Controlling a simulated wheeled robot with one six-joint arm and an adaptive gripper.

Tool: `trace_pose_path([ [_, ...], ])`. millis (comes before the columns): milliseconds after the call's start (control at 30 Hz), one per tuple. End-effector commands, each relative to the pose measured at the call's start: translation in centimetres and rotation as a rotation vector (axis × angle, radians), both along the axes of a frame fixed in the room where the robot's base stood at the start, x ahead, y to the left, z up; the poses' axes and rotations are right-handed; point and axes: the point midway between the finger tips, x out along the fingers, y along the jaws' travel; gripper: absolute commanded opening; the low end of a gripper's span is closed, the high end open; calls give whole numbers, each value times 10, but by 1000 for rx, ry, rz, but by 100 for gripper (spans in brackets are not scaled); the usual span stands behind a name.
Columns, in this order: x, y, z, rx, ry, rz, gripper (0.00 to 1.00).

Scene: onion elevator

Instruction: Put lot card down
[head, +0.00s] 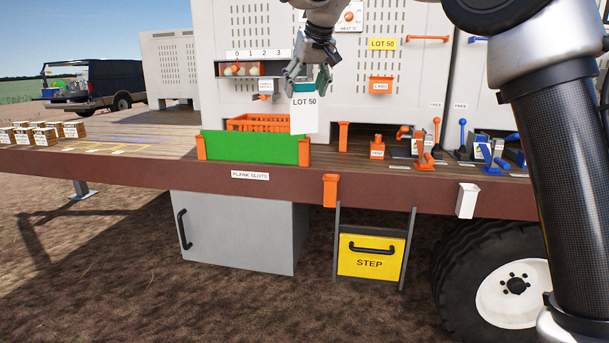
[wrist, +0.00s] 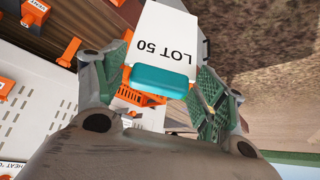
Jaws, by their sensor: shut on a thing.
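The lot card (head: 304,113) is a white card marked LOT 50 with a teal grip along its top edge. My gripper (head: 307,78) is shut on the teal grip and holds the card hanging upright in front of the grey bin wall. In the wrist view the card (wrist: 165,38) shows between the two fingers of my gripper (wrist: 162,85), its teal part nearest the palm. An orange holder marked CARD (head: 381,86) is fixed to the grey wall, right of the card. A yellow LOT 50 label (head: 382,44) is above that holder.
A green plank (head: 250,148) stands in orange slots at the deck's front edge, with an orange crate (head: 262,122) behind it. An orange post (head: 343,136) and levers (head: 437,133) stand to the right. Small boxes (head: 45,134) sit at the deck's left.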

Motion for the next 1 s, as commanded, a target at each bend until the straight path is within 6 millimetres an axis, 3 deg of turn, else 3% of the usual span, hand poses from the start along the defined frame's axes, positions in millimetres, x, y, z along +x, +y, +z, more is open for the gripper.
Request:
trace_pose_path([
  [367,-42,22,70,3,-4,34,43],
  [600,-70,20,106,2,-2,37,43],
  [1000,-86,14,124,1,-1,31,43],
])
